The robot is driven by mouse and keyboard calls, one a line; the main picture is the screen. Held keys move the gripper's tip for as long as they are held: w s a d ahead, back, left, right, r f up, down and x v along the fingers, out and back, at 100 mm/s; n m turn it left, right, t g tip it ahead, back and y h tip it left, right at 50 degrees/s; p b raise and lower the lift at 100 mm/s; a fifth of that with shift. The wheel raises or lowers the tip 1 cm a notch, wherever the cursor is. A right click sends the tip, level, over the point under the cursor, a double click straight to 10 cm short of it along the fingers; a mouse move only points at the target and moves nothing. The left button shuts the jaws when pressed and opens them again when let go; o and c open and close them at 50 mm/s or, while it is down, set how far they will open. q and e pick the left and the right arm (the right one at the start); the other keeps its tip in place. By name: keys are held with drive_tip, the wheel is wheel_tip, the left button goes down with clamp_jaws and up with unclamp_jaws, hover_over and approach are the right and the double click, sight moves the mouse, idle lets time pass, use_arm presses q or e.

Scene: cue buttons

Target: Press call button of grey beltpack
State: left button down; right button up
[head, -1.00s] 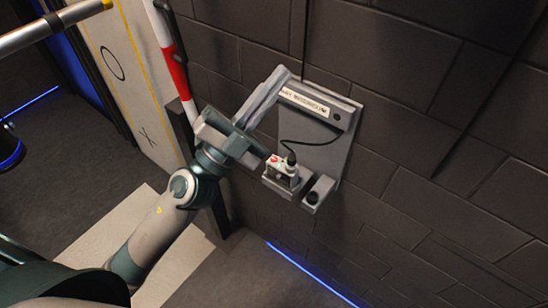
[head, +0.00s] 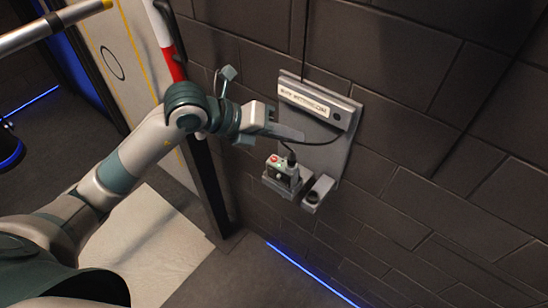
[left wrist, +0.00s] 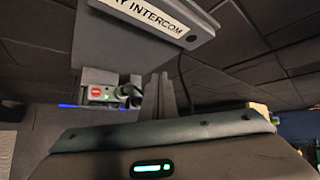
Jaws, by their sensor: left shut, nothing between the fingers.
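The grey beltpack (head: 284,168) sits on a small ledge at the bottom of the wall plate (head: 330,150), with a red button (head: 273,158) on its top face and a cable plugged into it. In the left wrist view the beltpack (left wrist: 112,95) shows left of the fingers, with the red button (left wrist: 96,92) and a small green mark facing the camera. My left gripper (head: 297,135) is shut and empty, in front of the plate and above the beltpack in the head view. Its fingers (left wrist: 161,88) look apart from the beltpack. My right gripper is out of view.
An intercom label (head: 309,101) is on the plate's upper part. An empty-looking holder (head: 317,194) with a dark round opening is right of the beltpack. A black cable loops across the plate. A red-and-white post (head: 165,45) stands left. The brick wall right is clear.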

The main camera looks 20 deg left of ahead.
use_arm(q)
drive_tip(key=w+a+f+n+y, duration=0.1)
drive_tip(key=w+a+y, duration=0.1)
drive_tip(key=a, duration=0.3)
drive_tip(key=shift+w+a+t+y, duration=0.35)
drive_tip(key=shift+t+y, duration=0.05)
drive_tip(key=shift+y, duration=0.2)
drive_tip(key=shift+f, duration=0.15)
drive_tip(key=b, duration=0.5)
hover_over(274, 159)
drive_tip(key=s, duration=0.1)
drive_tip(key=f, duration=0.7)
drive_tip(key=shift+a+f, duration=0.2)
drive_tip(key=shift+a, duration=0.2)
drive_tip(key=shift+f+b, duration=0.5)
drive_tip(key=shift+f, duration=0.05)
